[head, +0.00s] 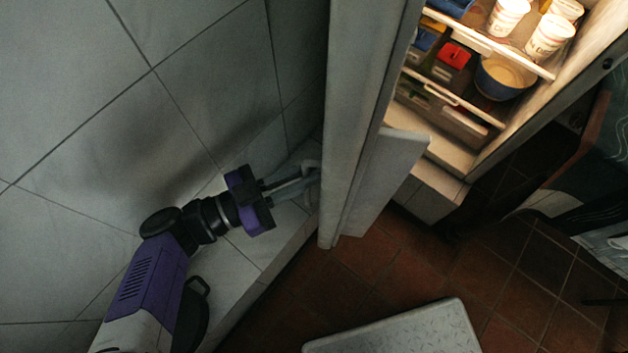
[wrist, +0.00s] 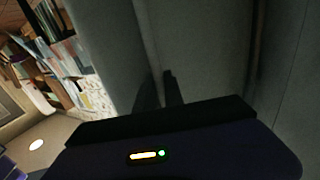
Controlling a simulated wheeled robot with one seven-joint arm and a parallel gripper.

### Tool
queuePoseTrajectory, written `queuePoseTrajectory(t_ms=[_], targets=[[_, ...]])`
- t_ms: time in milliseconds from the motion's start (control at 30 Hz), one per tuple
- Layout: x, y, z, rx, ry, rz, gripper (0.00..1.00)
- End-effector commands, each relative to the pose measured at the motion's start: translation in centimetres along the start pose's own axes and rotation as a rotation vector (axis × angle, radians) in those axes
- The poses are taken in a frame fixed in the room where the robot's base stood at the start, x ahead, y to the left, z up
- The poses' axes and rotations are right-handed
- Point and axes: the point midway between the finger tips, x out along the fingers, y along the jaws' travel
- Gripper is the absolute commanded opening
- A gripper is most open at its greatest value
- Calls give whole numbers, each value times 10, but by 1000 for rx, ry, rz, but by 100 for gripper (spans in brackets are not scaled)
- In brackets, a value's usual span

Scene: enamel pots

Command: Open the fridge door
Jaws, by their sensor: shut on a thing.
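The fridge door (head: 352,110) stands wide open, seen nearly edge-on in the head view. Its inner side faces right, toward the lit fridge interior (head: 470,85). My gripper (head: 304,181) reaches in from the left and is shut on the door's handle (head: 312,168) on the outer side. The handle is mostly hidden by the fingers and shadow. In the wrist view, the dark fingers (wrist: 168,92) sit against a grey surface, and the grip itself is too dark to make out.
A tiled wall (head: 110,100) is close to the left of my arm. Cups (head: 549,36), a bowl (head: 503,76) and boxes stand on the fridge shelves. A light textured panel (head: 400,330) is at the bottom. Red floor tiles (head: 385,262) lie bare below the door.

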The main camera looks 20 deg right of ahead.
Motion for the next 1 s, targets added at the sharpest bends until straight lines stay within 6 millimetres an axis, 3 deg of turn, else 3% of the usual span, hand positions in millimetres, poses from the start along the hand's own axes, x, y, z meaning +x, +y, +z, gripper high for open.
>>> queuePoseTrajectory(t_ms=[133, 700, 733, 800, 1000], targets=[[2, -11, -1, 5, 9, 14, 0], [1, -13, -5, 5, 12, 31, 0], [1, -13, -5, 5, 13, 31, 18], [1, -13, -5, 5, 14, 32, 32], [-1, -12, -6, 5, 14, 34, 34]])
